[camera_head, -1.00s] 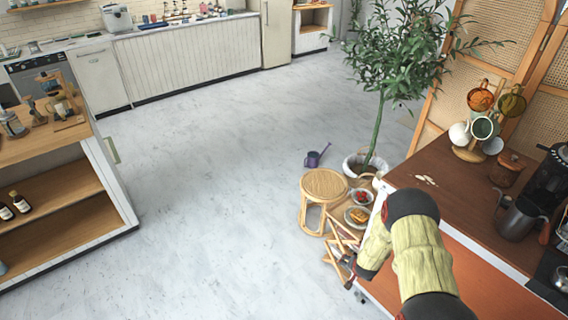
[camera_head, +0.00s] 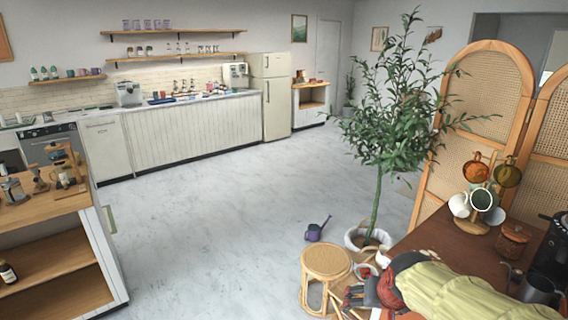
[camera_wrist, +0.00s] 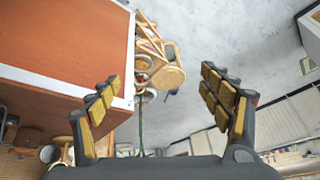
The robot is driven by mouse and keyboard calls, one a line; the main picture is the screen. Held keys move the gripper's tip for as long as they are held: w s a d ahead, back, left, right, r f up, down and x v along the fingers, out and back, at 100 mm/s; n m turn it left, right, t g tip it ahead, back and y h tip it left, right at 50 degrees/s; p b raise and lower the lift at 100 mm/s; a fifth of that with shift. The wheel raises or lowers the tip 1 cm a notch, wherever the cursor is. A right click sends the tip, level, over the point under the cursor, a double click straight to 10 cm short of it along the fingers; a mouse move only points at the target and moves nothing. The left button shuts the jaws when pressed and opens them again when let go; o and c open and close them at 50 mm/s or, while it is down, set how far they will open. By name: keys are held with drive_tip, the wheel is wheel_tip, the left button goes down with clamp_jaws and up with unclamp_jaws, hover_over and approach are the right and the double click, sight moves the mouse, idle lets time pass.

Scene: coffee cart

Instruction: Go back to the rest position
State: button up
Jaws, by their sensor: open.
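My gripper (camera_wrist: 162,100) is open in the wrist view, with its two padded fingers wide apart and nothing between them. In the head view my arm reaches in from the lower right, over the brown cart top (camera_head: 440,235), and my gripper (camera_head: 352,300) shows small and partly cut off near the bottom edge. The wrist view looks past the fingers at the cart's orange-brown side panel (camera_wrist: 60,50) and the pale floor (camera_wrist: 215,40).
A round wooden stool (camera_head: 326,263) and a potted tree (camera_head: 378,190) stand beside the cart.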

drive_tip(key=s+a+r+n, duration=0.1)
drive_tip(key=s+r, duration=0.2)
drive_tip(key=s, duration=0.6)
drive_tip(key=s+a+r+n, duration=0.1)
drive_tip(key=s+r, duration=0.2)
drive_tip(key=s, duration=0.7)
drive_tip(key=shift+s+r, duration=0.3)
drive_tip(key=shift+r, duration=0.05)
drive_tip(key=shift+a, duration=0.1)
drive_tip(key=shift+c, duration=0.5)
